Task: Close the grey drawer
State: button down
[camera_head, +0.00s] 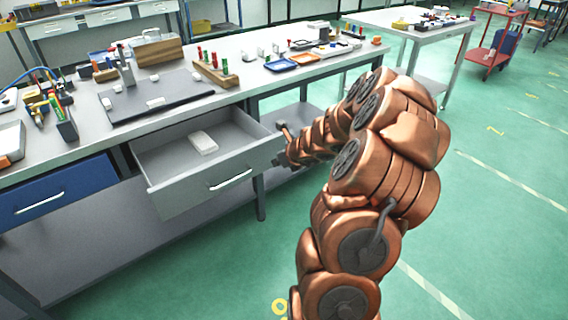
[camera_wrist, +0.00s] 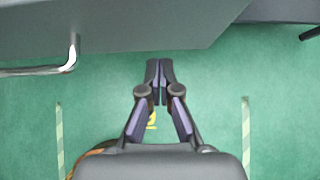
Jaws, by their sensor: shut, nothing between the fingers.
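The grey drawer (camera_head: 205,190) is pulled well out from under the workbench in the head view. A small white block (camera_head: 202,143) lies inside it. Its front carries a silver bar handle (camera_head: 231,180). In the wrist view, the drawer front (camera_wrist: 130,38) fills the top, with the handle (camera_wrist: 70,58) at upper left. My gripper (camera_wrist: 159,62) is shut and empty, pointing at the lower edge of the grey surface, right of the handle. In the head view, my gripper (camera_head: 281,160) is near the drawer's right front corner; I cannot tell whether it touches.
A blue drawer (camera_head: 55,190) beside it is shut. The workbench top (camera_head: 180,115) holds a dark board, a wooden rack (camera_head: 215,72), trays and tools. A bench leg (camera_head: 259,198) stands right of the drawer. Green floor is free in front and to the right.

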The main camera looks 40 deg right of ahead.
jog(key=shift+w+d+r, duration=0.1)
jog(key=shift+w, duration=1.25)
jog(key=shift+w+p, duration=0.1)
jog(key=shift+p, duration=0.2)
